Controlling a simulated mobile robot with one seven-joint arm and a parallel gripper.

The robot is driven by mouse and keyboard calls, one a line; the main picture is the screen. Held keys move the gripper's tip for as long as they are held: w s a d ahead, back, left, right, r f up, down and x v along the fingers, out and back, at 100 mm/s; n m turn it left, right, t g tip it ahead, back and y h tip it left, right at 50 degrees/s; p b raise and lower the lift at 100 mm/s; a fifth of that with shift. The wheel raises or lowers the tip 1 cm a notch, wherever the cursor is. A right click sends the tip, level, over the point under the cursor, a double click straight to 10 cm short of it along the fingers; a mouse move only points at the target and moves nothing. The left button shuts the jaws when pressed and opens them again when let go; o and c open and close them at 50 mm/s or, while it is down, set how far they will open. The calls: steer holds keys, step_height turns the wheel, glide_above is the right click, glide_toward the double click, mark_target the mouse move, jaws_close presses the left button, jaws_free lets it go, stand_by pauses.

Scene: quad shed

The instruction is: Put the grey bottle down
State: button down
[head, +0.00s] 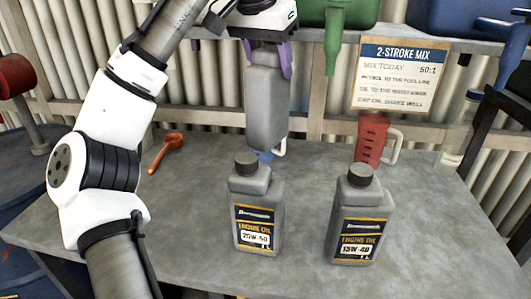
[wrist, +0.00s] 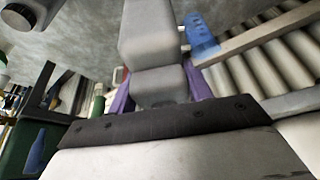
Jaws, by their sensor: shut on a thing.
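My gripper (head: 267,62) is shut on a grey bottle (head: 268,108), with its purple fingers on either side of the bottle's top. The bottle hangs roughly upright and no label shows on it. It seems to be above the grey bench (head: 310,170), but the gap under it is hard to judge. In the wrist view, the grey bottle (wrist: 152,40) stretches away between the purple fingers (wrist: 160,92). Two other grey engine oil bottles stand upright on the bench: the 20W-50 bottle (head: 257,205) in front of the held one, and the 15W-40 bottle (head: 360,210) to the right.
A red measuring jug (head: 370,138) stands behind the 15W-40 bottle. A blue item (head: 266,156) is mostly hidden behind the held bottle. An orange tool (head: 165,150) lies at left. A green container (head: 340,14) and a sign (head: 402,75) are at the back. Bare bench lies between the bottles.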

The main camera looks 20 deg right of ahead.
mark_target(269, 142)
step_height(269, 142, down, 17)
steer(key=shift+r, duration=0.2)
stand_by(0.4)
steer(key=shift+f, duration=0.2)
steer(key=c, duration=0.6)
jaws_free()
